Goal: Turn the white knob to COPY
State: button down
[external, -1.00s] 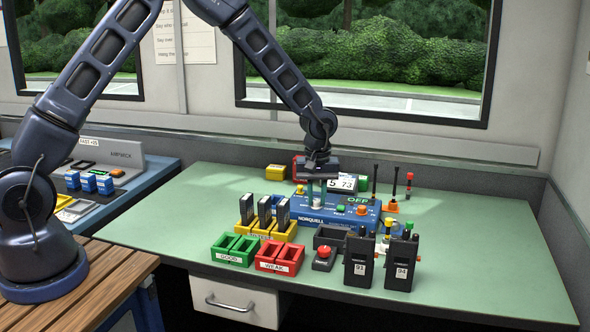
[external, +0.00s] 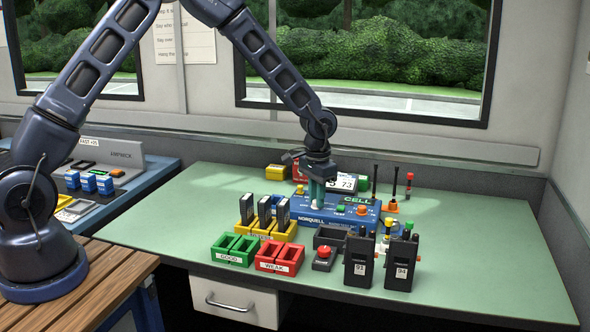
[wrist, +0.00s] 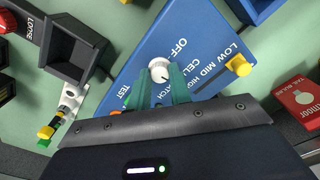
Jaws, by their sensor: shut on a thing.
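The white knob (wrist: 158,69) is on the blue Norquell unit (external: 300,215), seen between my green fingertips in the wrist view. My gripper (wrist: 161,84) points down and is shut on the knob. Labels OFF, CELL, TEST and a partly hidden word ending in "ATCH" surround the knob; I cannot read COPY. The unit's small display (external: 359,200) reads CELL in green letters. In the external view my gripper (external: 317,197) hides most of the knob.
Yellow holders (external: 283,234) with dark cells stand left of the unit. Green (external: 233,258) and red trays (external: 280,265), a red button (external: 323,253) and two radios (external: 360,270) stand in front.

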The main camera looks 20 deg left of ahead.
jog(key=m, duration=0.5)
jog(key=shift+m, duration=0.3)
jog(key=m, duration=1.3)
dwell(0.4)
jog(key=c, duration=1.3)
grip_release()
notch_tip(320, 180, up, 11)
jog(key=shift+f, duration=0.1)
